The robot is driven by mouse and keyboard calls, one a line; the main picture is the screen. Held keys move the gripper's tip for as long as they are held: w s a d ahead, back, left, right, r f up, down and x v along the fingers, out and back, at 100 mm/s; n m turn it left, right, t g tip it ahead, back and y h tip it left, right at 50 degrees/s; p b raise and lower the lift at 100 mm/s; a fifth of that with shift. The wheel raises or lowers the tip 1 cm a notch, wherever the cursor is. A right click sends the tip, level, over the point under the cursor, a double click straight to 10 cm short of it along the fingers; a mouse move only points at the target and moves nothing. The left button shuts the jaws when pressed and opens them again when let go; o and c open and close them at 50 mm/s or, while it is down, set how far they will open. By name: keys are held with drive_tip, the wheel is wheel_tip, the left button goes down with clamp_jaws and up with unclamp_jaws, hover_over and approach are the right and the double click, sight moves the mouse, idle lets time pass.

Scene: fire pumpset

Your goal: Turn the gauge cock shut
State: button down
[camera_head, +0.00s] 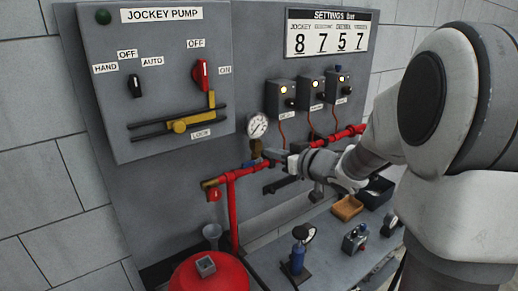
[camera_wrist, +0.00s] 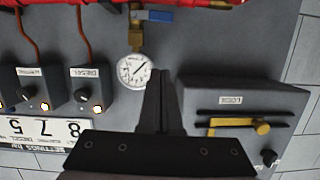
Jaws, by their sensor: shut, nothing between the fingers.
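The round white gauge (camera_head: 257,125) stands on a brass stem above the red pipe. The brass gauge cock (camera_head: 256,146) is below it. The wrist view, which is upside down, shows the gauge (camera_wrist: 133,71), the brass stem (camera_wrist: 136,38) and a blue lever (camera_wrist: 155,16) lying along the pipe. In the wrist view, my gripper's fingers (camera_wrist: 160,74) are together and empty, beside the gauge.
The jockey pump panel (camera_head: 158,75) with its yellow lock bar (camera_head: 192,122) juts out at left. Three small switch boxes (camera_head: 311,92) are up to the right. A bench below holds a blue-bodied gauge (camera_head: 299,256), a brown tray (camera_head: 347,207) and a dark bin (camera_head: 376,192). A red vessel (camera_head: 207,276) stands in front.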

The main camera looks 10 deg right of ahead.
hover_over(251, 164)
drive_tip(key=s, duration=0.2)
wheel_tip(251, 164, down, 2)
drive_tip(key=f, duration=0.1)
drive_tip(key=shift+f+b, duration=0.4)
drive_tip(key=shift+f, duration=1.3)
drive_tip(key=shift+s+f, duration=0.1)
drive_tip(key=shift+a+f+b, duration=0.1)
drive_tip(key=shift+f+b, duration=0.4)
drive_tip(key=shift+f, duration=0.1)
drive_tip(key=shift+s, duration=0.1)
